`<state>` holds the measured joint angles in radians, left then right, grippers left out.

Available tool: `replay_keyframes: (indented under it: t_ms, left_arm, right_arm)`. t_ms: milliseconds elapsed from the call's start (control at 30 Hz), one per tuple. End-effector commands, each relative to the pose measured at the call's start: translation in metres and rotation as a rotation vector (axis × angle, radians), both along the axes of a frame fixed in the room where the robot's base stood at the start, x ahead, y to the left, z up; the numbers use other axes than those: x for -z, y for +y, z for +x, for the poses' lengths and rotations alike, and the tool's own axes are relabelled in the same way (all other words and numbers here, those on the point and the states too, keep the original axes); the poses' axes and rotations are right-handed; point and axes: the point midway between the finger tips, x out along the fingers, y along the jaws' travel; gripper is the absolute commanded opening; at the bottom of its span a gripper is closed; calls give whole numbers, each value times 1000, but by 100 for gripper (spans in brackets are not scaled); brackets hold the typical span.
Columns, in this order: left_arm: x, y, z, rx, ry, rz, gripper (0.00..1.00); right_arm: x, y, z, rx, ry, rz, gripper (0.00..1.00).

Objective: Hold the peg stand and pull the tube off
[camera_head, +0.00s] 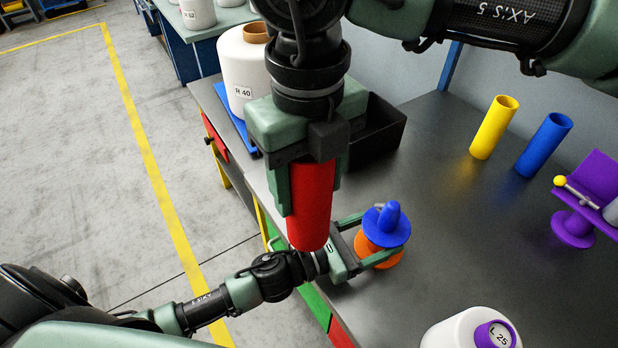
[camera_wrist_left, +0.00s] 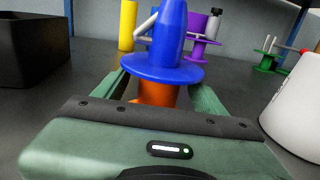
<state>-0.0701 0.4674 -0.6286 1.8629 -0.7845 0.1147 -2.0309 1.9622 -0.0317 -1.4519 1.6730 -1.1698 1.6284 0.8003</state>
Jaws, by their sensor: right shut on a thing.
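The peg stand (camera_head: 387,225) has a blue peg and disc on an orange body, and stands upright on the dark table near its front edge. In the left wrist view the peg stand (camera_wrist_left: 166,45) is straight ahead, with its bare blue peg pointing up. My left gripper (camera_head: 378,238) reaches in low with its fingers open on either side of the orange body, under the blue disc. My right gripper (camera_head: 312,185) is shut on the red tube (camera_head: 311,205), held upright to the left of the peg stand and clear of its peg.
A yellow tube (camera_head: 493,128) and a blue tube (camera_head: 543,146) stand at the back. A purple stand (camera_head: 580,210) is at the right. A white bobbin (camera_head: 460,330) is in front, another bobbin (camera_head: 240,75) and a black bin (camera_head: 378,132) behind. The table's middle is clear.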

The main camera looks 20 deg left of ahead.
Motion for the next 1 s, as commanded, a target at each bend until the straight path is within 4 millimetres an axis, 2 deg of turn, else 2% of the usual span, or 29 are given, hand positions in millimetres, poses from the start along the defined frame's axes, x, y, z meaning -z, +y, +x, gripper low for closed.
replay_keyframes:
  t_ms: [200, 333, 700, 1000]
  left_arm:
    - [0, 1, -1, 0, 0, 0, 71]
    - [1, 8, -9, -1, 3, 0, 71]
    - [2, 60, -60, -2, 5, 1, 71]
    - [0, 84, -83, 0, 1, -1, 71]
  right_arm:
    - [0, 0, 0, 0, 0, 0, 15]
    - [0, 0, 0, 0, 0, 0, 15]
    - [0, 0, 0, 0, 0, 0, 15]
    - [0, 0, 0, 0, 0, 0, 15]
